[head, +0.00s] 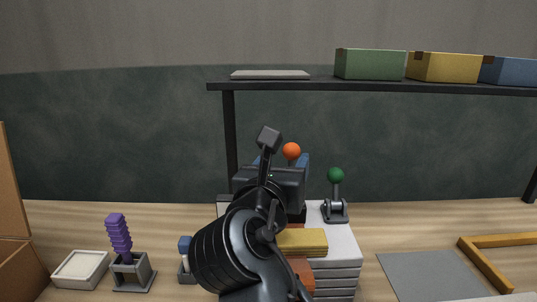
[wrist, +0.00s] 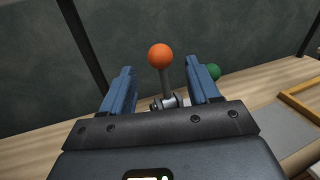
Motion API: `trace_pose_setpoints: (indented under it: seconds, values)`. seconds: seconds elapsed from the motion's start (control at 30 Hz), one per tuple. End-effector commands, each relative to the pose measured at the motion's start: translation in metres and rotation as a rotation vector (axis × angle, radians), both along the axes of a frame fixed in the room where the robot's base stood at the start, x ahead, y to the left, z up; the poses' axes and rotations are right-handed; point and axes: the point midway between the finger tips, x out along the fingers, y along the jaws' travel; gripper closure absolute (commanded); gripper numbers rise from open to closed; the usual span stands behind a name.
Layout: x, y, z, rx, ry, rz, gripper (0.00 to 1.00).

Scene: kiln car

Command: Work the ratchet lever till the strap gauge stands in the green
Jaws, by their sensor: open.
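A lever with an orange ball knob (wrist: 161,56) and a grey shaft stands upright between the two blue fingers of my gripper (wrist: 166,76) in the wrist view. The fingers are open, with a gap on each side of the shaft. In the head view the orange knob (head: 291,150) shows just above my gripper (head: 284,164); its base is hidden behind my arm. A second lever with a green ball knob (head: 335,175) stands to the right on a grey bracket. I cannot make out the strap or its gauge.
A pale stacked block (head: 344,248) bears the green-knobbed lever and a yellow pad (head: 302,242). A dark shelf (head: 430,88) with bins spans above. A purple-handled tool (head: 118,235) and white tray (head: 80,268) stand left; a grey mat (head: 425,275) and yellow frame (head: 485,265) lie right.

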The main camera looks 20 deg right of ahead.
Motion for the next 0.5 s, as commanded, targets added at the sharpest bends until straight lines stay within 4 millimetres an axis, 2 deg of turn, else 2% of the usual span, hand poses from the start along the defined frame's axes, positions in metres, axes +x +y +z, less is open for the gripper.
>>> trace_pose_setpoints:
  seconds: [0.3,0.5]
  values:
    - [0.038,-0.028,0.001,-0.001,-0.001,-0.003,0.39]
    - [0.054,-0.039,0.0,-0.001,-0.001,-0.002,0.39]
